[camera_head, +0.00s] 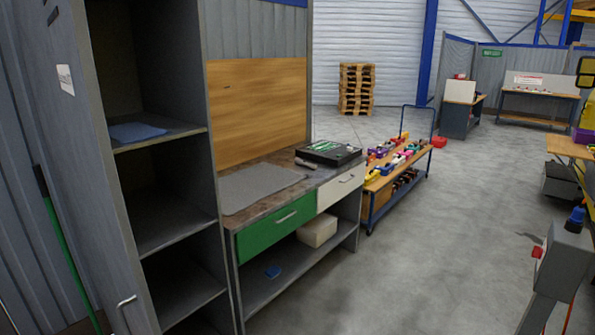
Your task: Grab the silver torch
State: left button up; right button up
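A small grey, elongated object (306,164) lies on the workbench top (245,213), at the front left edge of a black case (329,153). It may be the silver torch, but it is too small to tell for sure. I see no other clear torch. Neither of my grippers is in view.
The bench has a green drawer (276,227), a white drawer (341,188) and a grey mat (258,187) on top. A tall open locker (177,215) stands at left. A cart (397,188) with colourful items stands beyond the bench. A grey post-like unit (562,262) stands at right. Open floor lies between.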

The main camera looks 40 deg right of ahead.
aim_at(299, 161)
jog(key=i+l, duration=0.2)
jog(key=l, duration=0.15)
jog(key=i+l, duration=0.2)
jog(key=l, duration=0.15)
jog(key=i+l+u, duration=0.1)
jog(key=l, duration=0.25)
jog(key=i+l, duration=0.25)
jog(key=l, duration=0.15)
